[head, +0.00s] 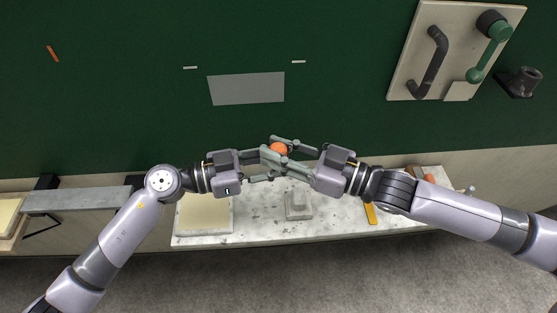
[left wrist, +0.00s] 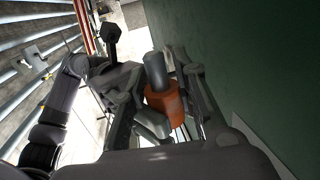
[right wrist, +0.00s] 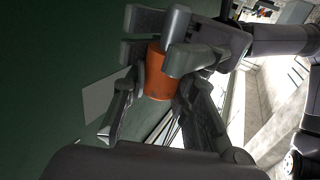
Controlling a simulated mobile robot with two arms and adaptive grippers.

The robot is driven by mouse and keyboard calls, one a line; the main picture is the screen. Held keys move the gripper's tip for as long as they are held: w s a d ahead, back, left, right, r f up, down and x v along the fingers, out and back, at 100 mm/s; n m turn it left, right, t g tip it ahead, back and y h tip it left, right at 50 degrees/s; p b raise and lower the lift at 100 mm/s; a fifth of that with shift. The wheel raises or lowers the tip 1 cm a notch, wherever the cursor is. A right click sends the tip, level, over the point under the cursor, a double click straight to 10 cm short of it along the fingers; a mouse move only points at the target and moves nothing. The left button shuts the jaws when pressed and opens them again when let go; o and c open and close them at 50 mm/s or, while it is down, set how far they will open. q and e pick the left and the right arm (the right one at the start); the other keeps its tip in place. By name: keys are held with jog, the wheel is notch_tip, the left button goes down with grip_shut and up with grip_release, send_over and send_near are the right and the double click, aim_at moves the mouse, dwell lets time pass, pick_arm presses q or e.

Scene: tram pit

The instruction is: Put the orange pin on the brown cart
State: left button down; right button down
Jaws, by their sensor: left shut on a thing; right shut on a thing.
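The orange pin (head: 279,148) is held above the light worktop, between my two grippers. My left gripper (head: 268,160) and my right gripper (head: 284,156) meet at it from both sides, their fingers overlapping. In the left wrist view the orange pin (left wrist: 164,105) shows between the fingers, with a grey cylindrical part above it. In the right wrist view the orange pin (right wrist: 158,75) sits between the fingers of both grippers. Both grippers are shut on it. Fingers hide part of the pin. I cannot make out a brown cart in any view.
The speckled worktop (head: 258,226) below holds a cream board (head: 204,214), a grey block (head: 298,204) and a yellow strip (head: 370,213). A dark green wall (head: 150,90) stands behind. A panel with handles (head: 455,55) is on the wall at upper right.

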jog(key=c, duration=1.2)
grip_release()
